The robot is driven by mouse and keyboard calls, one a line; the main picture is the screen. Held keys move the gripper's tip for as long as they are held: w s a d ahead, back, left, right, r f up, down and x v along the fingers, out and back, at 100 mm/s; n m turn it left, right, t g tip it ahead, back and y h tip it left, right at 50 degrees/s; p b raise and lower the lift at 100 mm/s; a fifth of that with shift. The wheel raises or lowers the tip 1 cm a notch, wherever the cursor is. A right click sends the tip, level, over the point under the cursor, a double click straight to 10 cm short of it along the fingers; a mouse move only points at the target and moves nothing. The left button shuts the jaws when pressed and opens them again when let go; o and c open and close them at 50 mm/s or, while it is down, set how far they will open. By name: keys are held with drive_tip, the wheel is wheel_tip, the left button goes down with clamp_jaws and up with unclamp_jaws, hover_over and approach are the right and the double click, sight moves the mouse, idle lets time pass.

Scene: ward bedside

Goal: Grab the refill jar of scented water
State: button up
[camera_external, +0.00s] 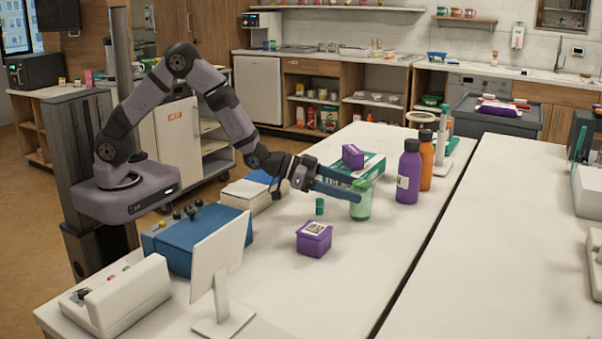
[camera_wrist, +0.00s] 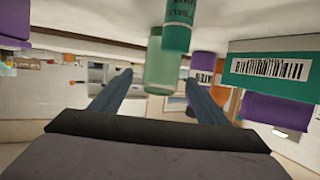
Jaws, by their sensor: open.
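A pale green see-through jar (camera_external: 361,203), apparently the refill jar, stands upright on the white table at the tips of my gripper (camera_external: 358,188). My gripper is open, its two blue fingers reaching level toward the jar. In the wrist view, which appears upside down, the jar (camera_wrist: 162,68) shows between the two fingers of my gripper (camera_wrist: 158,82), with a visible gap on each side. I cannot tell how deep it sits between the fingertips. No label shows on it.
A small teal bottle (camera_external: 319,206) stands left of the jar, and a purple box (camera_external: 314,238) lies nearer. A green box (camera_external: 371,168) with a purple box (camera_external: 353,156) on it is behind. Purple (camera_external: 408,172) and orange (camera_external: 426,161) bottles stand right.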

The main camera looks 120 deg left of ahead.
drive_tip(key=shift+p+x, duration=1.2)
drive_tip(key=shift+x, duration=2.45)
drive_tip(key=shift+c, duration=0.3)
drive_tip(key=shift+r, duration=0.1)
drive_tip(key=c, duration=1.3)
wheel_tip(320, 180, up, 10)
drive_tip(key=shift+b, duration=0.8)
